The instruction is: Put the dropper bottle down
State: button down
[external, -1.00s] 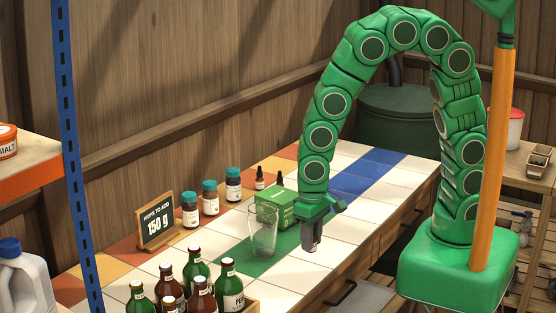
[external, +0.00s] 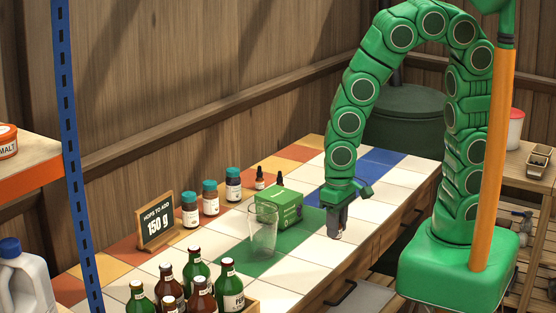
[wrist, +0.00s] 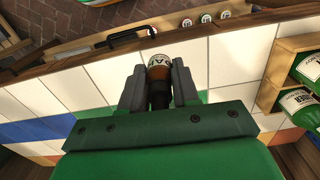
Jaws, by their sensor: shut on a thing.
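My gripper (external: 337,232) is low over the white tiles near the counter's front edge, to the right of the clear glass. In the wrist view my gripper (wrist: 158,80) is shut on the dropper bottle (wrist: 160,67), a small amber bottle with a white label and a dark top. The top points toward my palm and the labelled body shows between the fingertips. In the external view the fingers mostly hide the bottle. I cannot tell whether its base touches the tiled counter (external: 300,272).
A clear glass (external: 263,232) and a green box (external: 280,205) stand left of my gripper. Beer bottles (external: 228,285) stand at front left. White tiles around my gripper are clear.

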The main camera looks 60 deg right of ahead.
jog(key=w+d+r+m, duration=0.3)
jog(key=w+d+r, duration=0.2)
jog(key=w+d, duration=0.45)
jog(key=w+d+r+m, duration=0.4)
jog(key=w+d, duration=0.3)
jog(key=d, duration=0.5)
send_near(279, 194)
jog(key=shift+s+f, duration=0.5)
jog(key=shift+s, duration=0.3)
jog(key=shift+w+f, duration=0.5)
jog(key=shift+w, duration=0.05)
jog(key=shift+w+f, duration=0.15)
jog(key=shift+f, duration=1.75)
jog(key=shift+w+f, duration=0.1)
